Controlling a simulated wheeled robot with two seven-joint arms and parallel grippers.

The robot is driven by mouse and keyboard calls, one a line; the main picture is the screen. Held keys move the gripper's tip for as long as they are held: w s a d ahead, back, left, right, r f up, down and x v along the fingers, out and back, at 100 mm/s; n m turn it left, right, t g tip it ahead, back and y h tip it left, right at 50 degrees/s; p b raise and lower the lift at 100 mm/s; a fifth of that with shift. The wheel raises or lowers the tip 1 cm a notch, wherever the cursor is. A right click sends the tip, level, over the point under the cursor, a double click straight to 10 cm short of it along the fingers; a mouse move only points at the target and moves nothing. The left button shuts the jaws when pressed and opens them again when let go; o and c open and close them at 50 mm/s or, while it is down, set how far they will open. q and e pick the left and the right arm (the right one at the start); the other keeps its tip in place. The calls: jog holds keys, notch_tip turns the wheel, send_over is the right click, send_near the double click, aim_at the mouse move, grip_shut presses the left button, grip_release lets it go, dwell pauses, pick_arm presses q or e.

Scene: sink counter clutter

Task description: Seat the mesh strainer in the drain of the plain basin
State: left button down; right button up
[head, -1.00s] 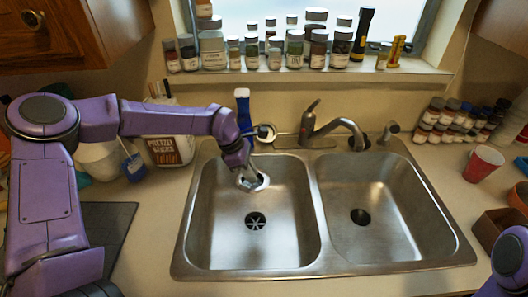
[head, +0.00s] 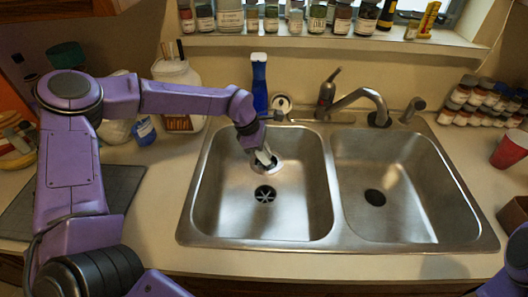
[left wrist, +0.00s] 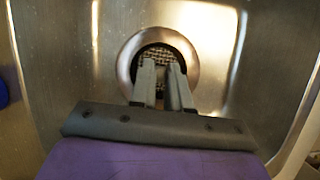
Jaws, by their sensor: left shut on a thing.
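The mesh strainer is a shiny steel ring with a dark mesh middle. In the head view the strainer (head: 272,168) is at the back of the left basin (head: 228,215), behind that basin's drain (head: 265,194), which shows spokes. It looks held above the floor. My left gripper (head: 264,157) is shut on it. In the left wrist view the fingers (left wrist: 166,85) cover part of the mesh, and the wide rim of the strainer (left wrist: 190,45) shows around them. The right basin (head: 410,215) is empty, with a plain dark drain (head: 375,197). My right gripper is out of view.
The faucet (head: 355,98) stands behind the divider between the basins. A blue bottle (head: 259,85) stands behind the left basin, close to my left forearm. A red cup (head: 509,149) and several spice jars (head: 485,98) are on the right counter. Both basin floors are otherwise clear.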

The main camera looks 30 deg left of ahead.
pick_arm(q)
jog(key=f+b, duration=0.1)
jog(key=s+f, duration=0.1)
jog(key=shift+f+b, duration=0.3)
jog(key=shift+b, duration=0.05)
jog(key=f+b, duration=0.5)
jog(key=f, duration=0.2)
jog(key=f+b, duration=0.3)
jog(key=f, duration=0.1)
jog(key=shift+w+f+b, duration=0.2)
jog(key=shift+w+b, duration=0.05)
jog(key=shift+b, duration=0.1)
jog(key=shift+f+b, duration=1.2)
jog(key=shift+f, duration=0.3)
jog(key=c, duration=1)
grip_release()
jog(key=v, duration=1)
jog(key=shift+a+r, duration=0.1)
jog(key=shift+r, duration=0.15)
jog(key=shift+r, duration=0.1)
